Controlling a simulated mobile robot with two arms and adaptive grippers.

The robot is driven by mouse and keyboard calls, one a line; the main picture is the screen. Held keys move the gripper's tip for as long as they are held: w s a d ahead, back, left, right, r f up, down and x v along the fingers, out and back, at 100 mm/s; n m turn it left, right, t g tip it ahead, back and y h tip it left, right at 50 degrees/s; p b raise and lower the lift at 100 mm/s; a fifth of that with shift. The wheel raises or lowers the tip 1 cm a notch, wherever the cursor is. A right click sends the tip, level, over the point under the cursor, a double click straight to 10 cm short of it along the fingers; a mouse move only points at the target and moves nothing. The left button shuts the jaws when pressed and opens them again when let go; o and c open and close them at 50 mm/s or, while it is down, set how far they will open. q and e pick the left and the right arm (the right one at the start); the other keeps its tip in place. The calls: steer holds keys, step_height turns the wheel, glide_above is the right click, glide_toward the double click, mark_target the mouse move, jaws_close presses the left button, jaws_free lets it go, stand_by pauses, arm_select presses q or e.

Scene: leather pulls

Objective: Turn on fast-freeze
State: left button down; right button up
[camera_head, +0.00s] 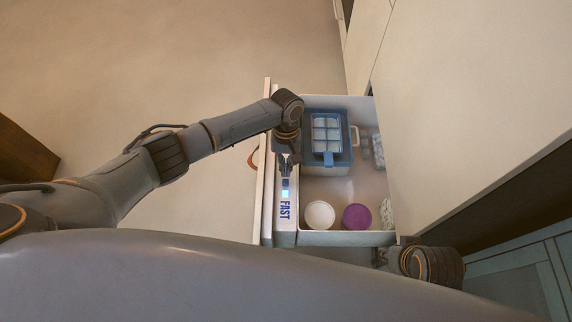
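An open drawer (345,238) stands out in front of me. The inner top of its front carries a white strip with the dark blue word FAST (285,211) and a small panel glowing light blue (286,194) just above the word. My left gripper (286,177) points down at this strip, just beyond the glowing panel. Its fingers taper together and look shut, with nothing seen between them. Whether the tips touch the strip I cannot tell. My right gripper (380,257) is by the drawer's near right corner, small and partly hidden.
The drawer holds a blue-and-white box with a tray (327,127) on it, a white round tub (320,214), a purple round tub (357,217) and clear bags at the right. A brown strap handle (253,158) is on the drawer front. Open floor lies left; pale cabinet fronts (470,100) stand right.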

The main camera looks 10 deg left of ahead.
arm_select(q)
steer(key=v, duration=1)
steer(key=shift+r, duration=0.3)
